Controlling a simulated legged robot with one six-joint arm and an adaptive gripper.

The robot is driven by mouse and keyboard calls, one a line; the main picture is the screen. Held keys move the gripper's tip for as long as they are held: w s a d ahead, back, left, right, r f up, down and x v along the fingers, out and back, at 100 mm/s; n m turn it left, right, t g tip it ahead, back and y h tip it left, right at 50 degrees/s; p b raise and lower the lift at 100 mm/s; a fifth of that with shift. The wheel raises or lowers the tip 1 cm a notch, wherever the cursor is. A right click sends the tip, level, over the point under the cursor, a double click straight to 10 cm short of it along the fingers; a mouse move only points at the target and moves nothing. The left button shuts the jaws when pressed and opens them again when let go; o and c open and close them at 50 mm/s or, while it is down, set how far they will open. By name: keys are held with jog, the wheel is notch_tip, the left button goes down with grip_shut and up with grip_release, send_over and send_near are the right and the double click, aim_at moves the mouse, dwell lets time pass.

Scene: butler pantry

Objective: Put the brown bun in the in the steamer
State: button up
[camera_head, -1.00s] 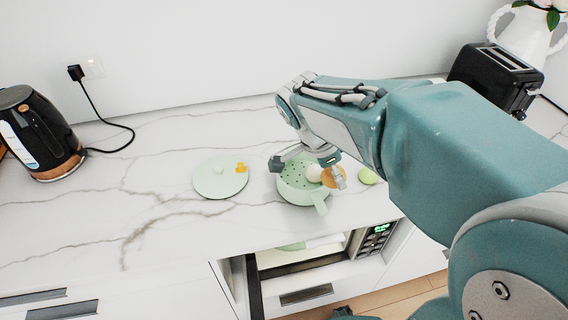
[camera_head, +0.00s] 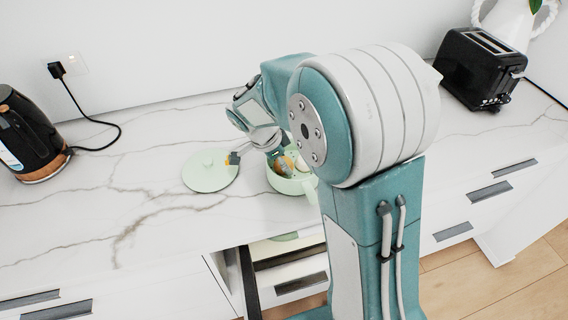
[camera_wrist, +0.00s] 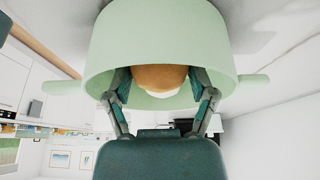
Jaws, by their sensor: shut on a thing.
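The brown bun (camera_wrist: 160,77) sits between the two fingertips of my gripper (camera_wrist: 161,84) in the wrist view. My gripper is shut on it. The bun shows within the rim of the pale green steamer (camera_wrist: 112,38), with a white patch beside it. I cannot tell whether it touches the steamer floor. In the head view the steamer (camera_head: 281,186) stands on the counter, and my arm hides its right part.
A pale green lid (camera_head: 208,178) lies flat left of the steamer. A black kettle (camera_head: 28,135) stands at far left and a black toaster (camera_head: 478,68) at back right. The marble counter (camera_head: 140,200) is clear at left.

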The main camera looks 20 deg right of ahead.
jog(key=shift+a+f, duration=0.2)
jog(key=shift+f, duration=0.3)
jog(key=shift+a, duration=0.2)
jog(key=shift+d, duration=0.15)
jog(key=o, duration=0.9)
jog(key=shift+d+f, duration=0.1)
jog(key=shift+d, duration=0.2)
jog(key=shift+c, duration=0.2)
jog(key=shift+a, duration=0.1)
